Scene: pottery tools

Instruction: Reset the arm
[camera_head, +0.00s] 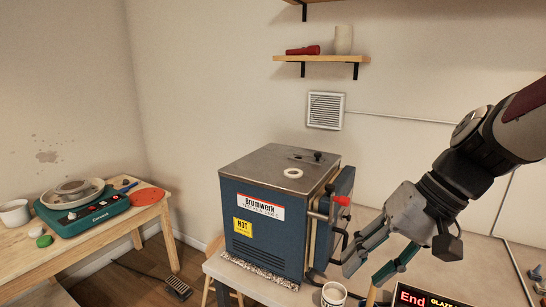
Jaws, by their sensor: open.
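My gripper (366,268) hangs from my arm at the right of the head view. Its two fingers are spread apart and point down and to the left, with nothing seen between them. It is in front of and to the right of the blue kiln (262,257), near its open-looking door (343,205). The red knob on the kiln side is just left of the gripper. I cannot tell how far the fingers are from the kiln.
A white cup (333,295) and a sign reading "End" (425,297) are below the gripper. A wooden table (100,235) at left bears a teal pottery wheel (85,218). A wall shelf (322,59) is above the kiln.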

